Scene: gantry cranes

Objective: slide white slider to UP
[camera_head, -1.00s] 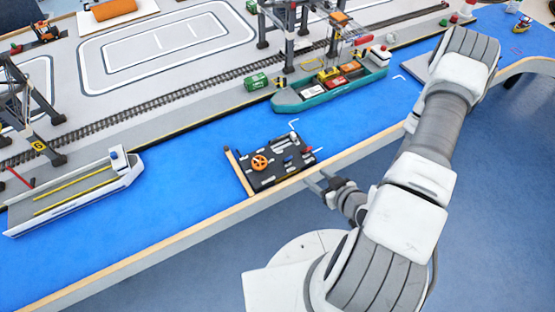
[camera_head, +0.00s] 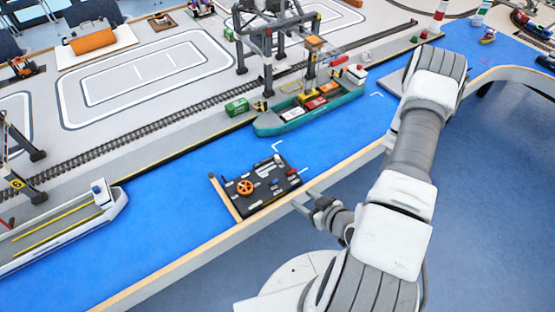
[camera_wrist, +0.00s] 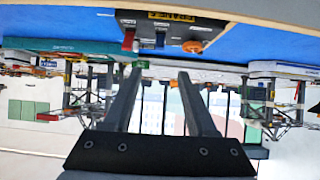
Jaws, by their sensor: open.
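The dark control panel (camera_head: 243,196) lies on the blue water surface near the table's front edge in the head view. It carries an orange wheel (camera_head: 245,187) and several small pale pieces (camera_head: 263,168). I cannot tell for sure which of these is the white slider, and no UP mark is readable. In the wrist view the panel (camera_wrist: 180,24) shows upside down at the top, with a red lever (camera_wrist: 128,40) and an orange knob (camera_wrist: 192,46). My gripper (camera_head: 304,201) is open and empty, just off the panel's near right side. Its two fingers (camera_wrist: 159,75) point toward the panel.
A wooden rim (camera_head: 210,247) runs along the table's front, between my arm and the panel. A teal cargo ship (camera_head: 310,114) lies behind the panel under a gantry crane (camera_head: 268,60). A white barge (camera_head: 60,235) lies at the left.

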